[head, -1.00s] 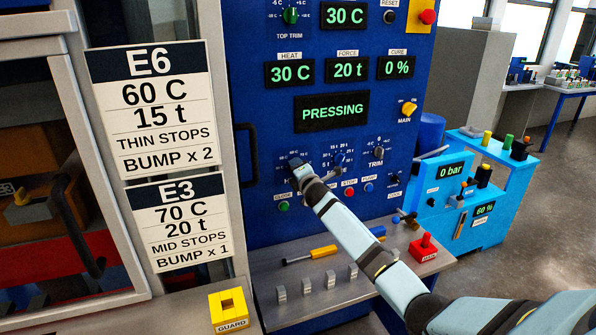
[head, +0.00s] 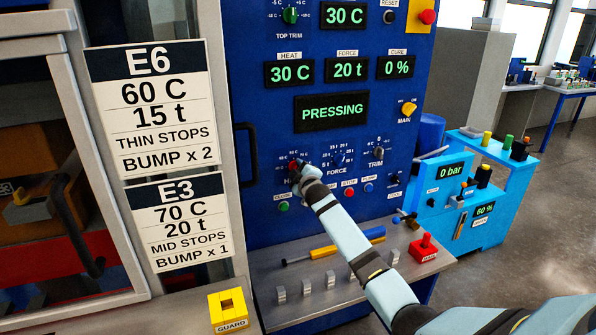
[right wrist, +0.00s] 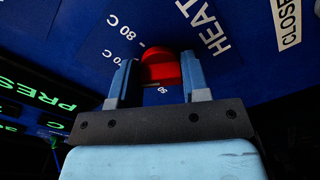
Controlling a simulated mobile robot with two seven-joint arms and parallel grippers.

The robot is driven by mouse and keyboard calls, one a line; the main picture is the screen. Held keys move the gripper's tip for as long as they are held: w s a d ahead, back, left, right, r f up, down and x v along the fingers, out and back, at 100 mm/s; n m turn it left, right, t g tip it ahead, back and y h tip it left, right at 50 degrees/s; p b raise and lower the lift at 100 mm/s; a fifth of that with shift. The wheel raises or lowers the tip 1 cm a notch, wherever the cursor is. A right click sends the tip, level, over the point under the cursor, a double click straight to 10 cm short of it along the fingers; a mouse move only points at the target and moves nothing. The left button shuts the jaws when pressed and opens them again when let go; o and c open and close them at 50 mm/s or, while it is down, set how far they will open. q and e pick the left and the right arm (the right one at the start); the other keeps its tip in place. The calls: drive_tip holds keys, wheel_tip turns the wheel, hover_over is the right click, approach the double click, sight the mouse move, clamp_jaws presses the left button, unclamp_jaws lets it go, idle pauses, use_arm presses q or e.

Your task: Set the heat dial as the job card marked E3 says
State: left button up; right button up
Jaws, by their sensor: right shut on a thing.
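The job card marked E3 (head: 178,222) hangs at the left and reads 70 C, 20 t, MID STOPS, BUMP x 1. The red heat dial (head: 294,165) is on the blue press panel, with the HEAT label partly hidden by my arm. In the right wrist view the dial (right wrist: 163,68) sits between the two fingers of my right gripper (right wrist: 160,76), which is shut on it. Scale marks reading 80 C show beside it; where its pointer stands I cannot tell. The heat display (head: 289,73) reads 30 C. My left gripper is not in view.
The E6 card (head: 153,110) hangs above the E3 card. The force dial (head: 339,158) and trim dial (head: 377,154) are right of the heat dial. Push buttons lie below. The screen (head: 331,111) reads PRESSING. A yellow-handled tool (head: 309,255) lies on the ledge.

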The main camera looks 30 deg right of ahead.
drive_tip(key=shift+f+m, duration=0.1)
drive_tip(key=shift+m, duration=1.1)
drive_tip(key=o, duration=0.9)
drive_tip(key=b+v, duration=0.1)
drive_tip(key=v, duration=1.3)
drive_tip(key=shift+w, duration=0.1)
